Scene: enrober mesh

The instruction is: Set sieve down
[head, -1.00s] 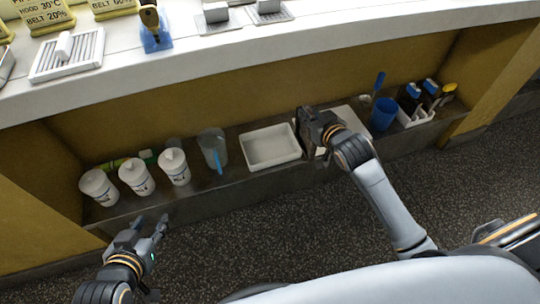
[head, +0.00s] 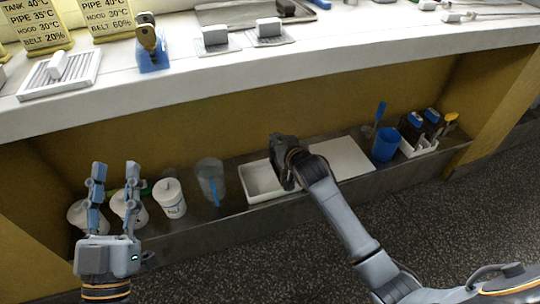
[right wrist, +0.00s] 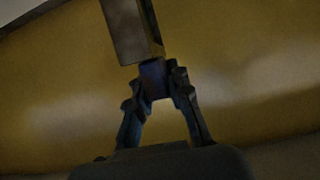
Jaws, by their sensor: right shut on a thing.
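My right gripper (head: 281,163) is over the shelf under the counter, at the right part of a white tray (head: 258,196). In the right wrist view its fingers (right wrist: 157,85) are closed on a dark blue handle-like piece. A grey-brown block-like part (right wrist: 125,30) extends beyond it; I take this to be the sieve, dimly lit and cut off by the frame. In the head view the sieve is not clearly visible behind the gripper. My left gripper (head: 115,178) is open and empty, fingers up, in front of the white lidded tubs (head: 170,198).
On the shelf stand a clear jug (head: 208,175), a white board (head: 345,158), a blue cup (head: 386,143) and a white caddy (head: 418,147) with bottles. The white counter (head: 300,58) overhangs the shelf; a yellow wall (head: 200,115) closes its back.

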